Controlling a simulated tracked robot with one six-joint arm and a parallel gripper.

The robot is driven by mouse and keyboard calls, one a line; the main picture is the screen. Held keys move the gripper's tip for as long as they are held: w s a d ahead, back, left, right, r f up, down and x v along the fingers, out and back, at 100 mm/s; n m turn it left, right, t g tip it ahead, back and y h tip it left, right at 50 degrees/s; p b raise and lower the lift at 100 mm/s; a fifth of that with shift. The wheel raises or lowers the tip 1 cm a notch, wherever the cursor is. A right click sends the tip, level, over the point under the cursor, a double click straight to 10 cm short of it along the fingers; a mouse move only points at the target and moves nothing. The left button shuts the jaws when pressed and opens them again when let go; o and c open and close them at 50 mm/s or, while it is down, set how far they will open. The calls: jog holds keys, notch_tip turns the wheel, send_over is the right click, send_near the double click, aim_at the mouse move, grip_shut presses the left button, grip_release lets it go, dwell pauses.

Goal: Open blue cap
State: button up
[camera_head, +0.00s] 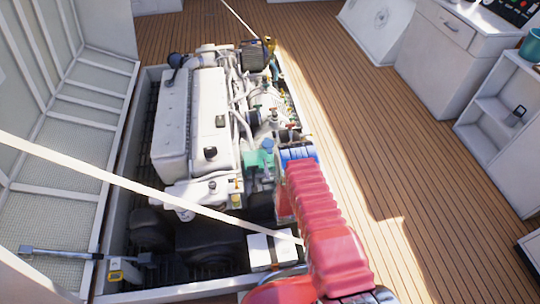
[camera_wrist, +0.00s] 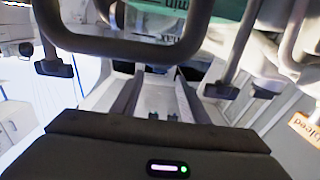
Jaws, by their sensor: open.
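A small blue-teal cap (camera_head: 267,145) sits on a green part of the engine, just left of the far end of my red arm in the head view.
The white engine (camera_head: 205,115) stands in an open floor hatch with a raised rim. A pale strap (camera_head: 130,185) crosses the front. A dark curved bar (camera_wrist: 125,46) crosses the upper wrist view. An orange tag (camera_wrist: 306,127) is at right. The wooden deck (camera_head: 360,130) right of the hatch is clear.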

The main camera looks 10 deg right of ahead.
aim_at(269, 153)
jog(key=shift+w, duration=2.65)
jog(key=shift+c, duration=0.3)
grip_shut()
jog(key=shift+a, duration=0.3)
jog(key=shift+d, duration=0.25)
